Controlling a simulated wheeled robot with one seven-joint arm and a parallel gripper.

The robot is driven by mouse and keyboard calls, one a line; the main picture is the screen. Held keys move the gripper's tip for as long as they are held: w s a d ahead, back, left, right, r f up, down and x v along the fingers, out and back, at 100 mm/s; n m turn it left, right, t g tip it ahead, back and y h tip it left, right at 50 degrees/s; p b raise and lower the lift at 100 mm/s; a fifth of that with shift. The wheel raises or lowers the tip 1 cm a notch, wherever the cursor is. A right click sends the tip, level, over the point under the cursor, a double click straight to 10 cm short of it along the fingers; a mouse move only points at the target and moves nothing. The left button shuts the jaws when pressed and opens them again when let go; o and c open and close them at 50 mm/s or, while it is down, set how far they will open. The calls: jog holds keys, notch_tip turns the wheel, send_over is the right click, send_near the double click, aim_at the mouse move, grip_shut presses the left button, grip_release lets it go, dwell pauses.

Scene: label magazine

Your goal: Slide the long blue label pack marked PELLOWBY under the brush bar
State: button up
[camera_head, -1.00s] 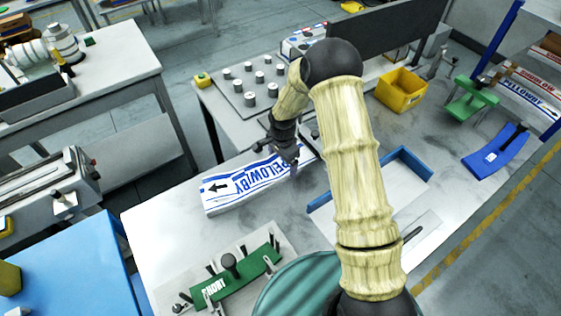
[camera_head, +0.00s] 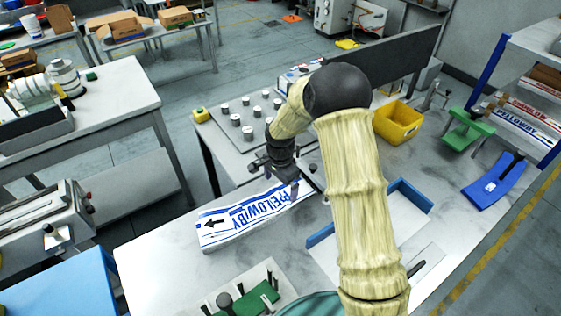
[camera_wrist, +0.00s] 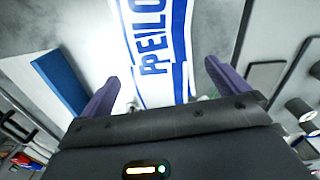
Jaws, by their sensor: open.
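The long white label pack with blue stripes and blue PELLOWBY-like lettering (camera_head: 243,219) lies flat on the grey bench. A black arrow marks its left end. My gripper (camera_head: 303,187) is over its right end, fingers pointing down. In the wrist view the two purple fingers (camera_wrist: 165,88) are apart and empty, with the pack (camera_wrist: 160,45) showing between and beyond them. I cannot tell whether the fingers touch it. I cannot pick out the brush bar with certainty. My arm hides part of the bench.
A low blue-edged corner piece (camera_head: 410,195) stands right of my arm. A yellow bin (camera_head: 398,122), a green stand (camera_head: 467,130) and a blue curved piece (camera_head: 495,182) are farther right. A plate with a green piece and pegs (camera_head: 252,300) is at the front. Cylinders (camera_head: 248,133) stand behind.

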notch_tip(320, 180, up, 12)
jog(key=b, duration=0.2)
jog(key=shift+f, duration=0.15)
jog(key=s+d+n+t, duration=0.1)
jog(key=s+d+n, duration=0.4)
jog(key=s, duration=0.5)
jog(key=s+d+n+t, duration=0.1)
jog(key=s+d+n, duration=0.4)
jog(key=s, duration=0.6)
jog(key=shift+d+r+n+t, duration=0.3)
jog(key=shift+d, duration=0.35)
